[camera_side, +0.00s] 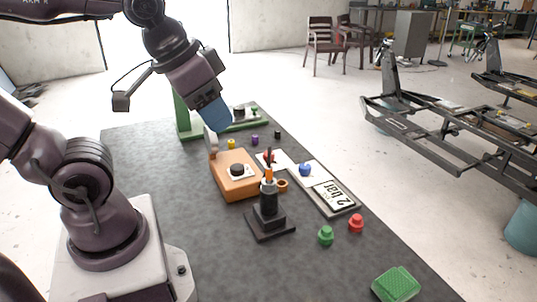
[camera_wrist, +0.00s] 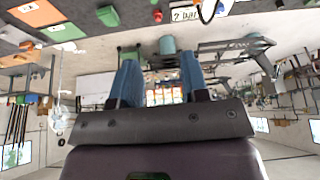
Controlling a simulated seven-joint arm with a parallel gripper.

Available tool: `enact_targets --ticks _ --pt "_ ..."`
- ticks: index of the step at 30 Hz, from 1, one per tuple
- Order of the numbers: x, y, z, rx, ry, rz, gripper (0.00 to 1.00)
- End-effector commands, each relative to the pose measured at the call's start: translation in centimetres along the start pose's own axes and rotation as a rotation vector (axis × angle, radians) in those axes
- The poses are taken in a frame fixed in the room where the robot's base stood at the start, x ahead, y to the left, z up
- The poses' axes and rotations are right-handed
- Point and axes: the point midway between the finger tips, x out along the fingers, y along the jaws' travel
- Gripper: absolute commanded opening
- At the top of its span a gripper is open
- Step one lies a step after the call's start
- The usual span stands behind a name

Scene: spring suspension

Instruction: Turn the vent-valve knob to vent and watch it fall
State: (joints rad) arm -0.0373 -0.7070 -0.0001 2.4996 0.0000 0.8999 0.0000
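My gripper (camera_side: 214,114) hangs at the upper middle of the side view, above and behind the orange box, touching nothing I can make out. In the wrist view its two blue fingers (camera_wrist: 161,80) stand apart with nothing between them. The orange box (camera_side: 225,187) carries a dark round knob (camera_side: 237,168) on a pale plate. A red knob (camera_side: 268,157) and a blue knob (camera_side: 305,169) sit on pale plates to its right. I cannot tell which is the vent-valve knob. A black stepped stand (camera_side: 270,222) with an orange-topped upright column stands in front.
A plate reading "2 bar" (camera_side: 338,196) lies right of the stand. Loose green (camera_side: 326,236) and red (camera_side: 356,223) pieces and a green block (camera_side: 397,284) lie near the right edge. A green frame (camera_side: 186,120) stands at the back. The mat's left front is clear.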

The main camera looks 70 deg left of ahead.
Motion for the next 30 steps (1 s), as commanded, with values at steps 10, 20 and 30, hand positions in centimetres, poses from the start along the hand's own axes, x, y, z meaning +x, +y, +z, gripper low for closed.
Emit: enact_targets --ticks 10,20,30 --pt "6.3 -6.1 -5.7 -0.176 -0.265 -0.065 0.65" --pt "15.9 -16.2 -11.1 -0.196 -0.428 -0.053 0.65" --pt "28.1 -28.1 -10.8 -0.08 -0.512 0.023 0.65"
